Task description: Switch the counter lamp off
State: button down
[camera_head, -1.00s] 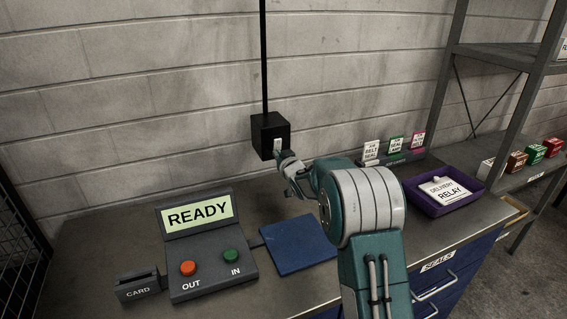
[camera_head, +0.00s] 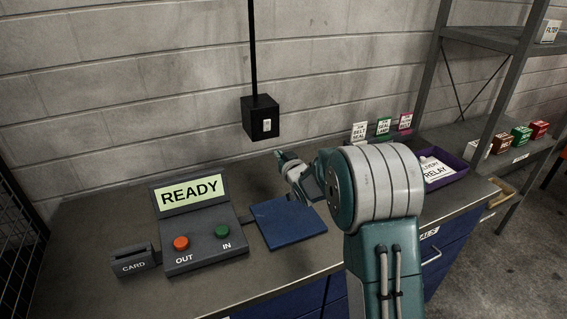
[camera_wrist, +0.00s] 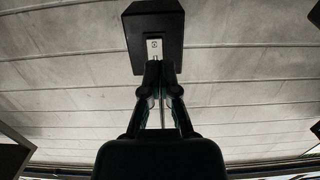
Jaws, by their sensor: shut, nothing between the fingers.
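A black switch box (camera_head: 261,119) is fixed on the block wall at the end of a black conduit, with a small white switch (camera_head: 266,126) on its front. In the wrist view the box (camera_wrist: 154,22) is at the top, and the switch plate (camera_wrist: 154,45) shows just beyond my fingertips. My gripper (camera_head: 281,155) is shut and empty, below and slightly right of the box in the head view, apart from it. It also shows in the wrist view (camera_wrist: 160,68). No lamp is in view. The switch's exact position is too small to tell.
A grey console (camera_head: 203,240) reading READY with OUT and IN buttons stands left on the counter. A card holder (camera_head: 133,262) is beside it. A blue mat (camera_head: 287,224) lies in the middle. A purple tray (camera_head: 455,172) and metal shelves (camera_head: 480,40) are right.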

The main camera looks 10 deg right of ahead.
jog(key=s, duration=0.2)
jog(key=s+d, duration=0.1)
jog(key=shift+s+f, duration=0.15)
jog(key=shift+f, duration=0.1)
jog(key=shift+a, duration=0.15)
jog(key=shift+r, duration=0.1)
jog(key=s+d+r+m+g+h, duration=0.1)
jog(key=s+r+g+h, duration=0.2)
jog(key=s, duration=0.6)
jog(key=s+d+r+m+g+h, duration=0.1)
jog(key=s+r+g, duration=0.1)
jog(key=s+r, duration=0.55)
jog(key=s+a+f+g, duration=0.1)
jog(key=s+f+g, duration=0.1)
jog(key=s, duration=1.1)
jog(key=s+a+f+g, duration=0.1)
jog(key=s+g, duration=0.3)
jog(key=s, duration=0.9)
jog(key=shift+a+f+y, duration=0.35)
jog(key=shift+f+y, duration=0.05)
jog(key=shift+f, duration=0.1)
